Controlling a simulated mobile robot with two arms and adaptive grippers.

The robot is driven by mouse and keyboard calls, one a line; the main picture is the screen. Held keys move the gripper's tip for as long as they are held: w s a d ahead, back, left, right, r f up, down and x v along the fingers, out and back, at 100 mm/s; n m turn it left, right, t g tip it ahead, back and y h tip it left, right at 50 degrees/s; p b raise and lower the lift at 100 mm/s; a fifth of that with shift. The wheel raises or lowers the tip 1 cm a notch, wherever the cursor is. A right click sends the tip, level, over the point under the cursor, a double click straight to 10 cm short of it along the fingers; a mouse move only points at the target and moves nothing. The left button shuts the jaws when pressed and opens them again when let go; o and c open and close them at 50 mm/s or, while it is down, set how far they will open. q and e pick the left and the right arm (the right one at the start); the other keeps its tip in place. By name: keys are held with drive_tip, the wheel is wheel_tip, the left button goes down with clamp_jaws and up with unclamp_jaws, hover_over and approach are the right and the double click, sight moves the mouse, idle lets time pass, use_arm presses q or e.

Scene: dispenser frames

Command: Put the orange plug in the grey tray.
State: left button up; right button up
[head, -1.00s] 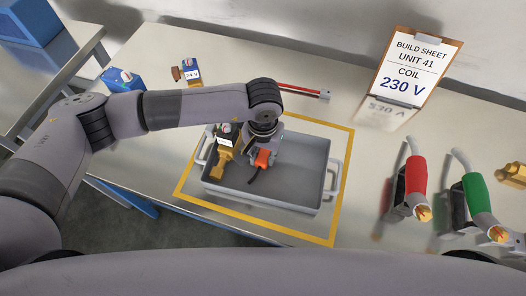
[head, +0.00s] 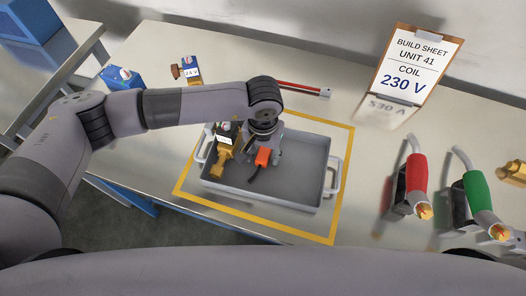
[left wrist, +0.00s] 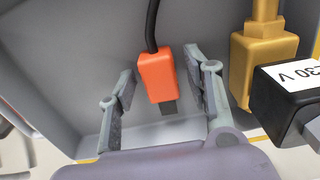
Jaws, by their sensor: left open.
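The orange plug (head: 263,156), with a black cable, is inside the grey tray (head: 318,187). In the left wrist view the plug (left wrist: 156,76) is between the fingers of my left gripper (left wrist: 160,64), with a gap visible on each side. My left gripper (head: 264,150) is open, low over the left-middle part of the tray. I cannot tell exactly how the plug rests on the tray floor. My right gripper is not in view.
A brass valve with a black coil (head: 221,157) is at the tray's left side, close to my left gripper. A yellow outline (head: 338,200) surrounds the tray. Red (head: 416,175) and green (head: 478,193) handled tools stand to the right. The tray's right half is clear.

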sight(263, 155)
use_arm(q)
drive_tip(key=shift+r, duration=0.2)
drive_tip(key=shift+w+r, duration=0.1)
drive_tip(key=shift+r, duration=0.1)
wheel_tip(263, 155, up, 12)
drive_tip(key=b, duration=0.3)
drive_tip(key=shift+f, duration=0.2)
drive_tip(key=shift+f, duration=0.1)
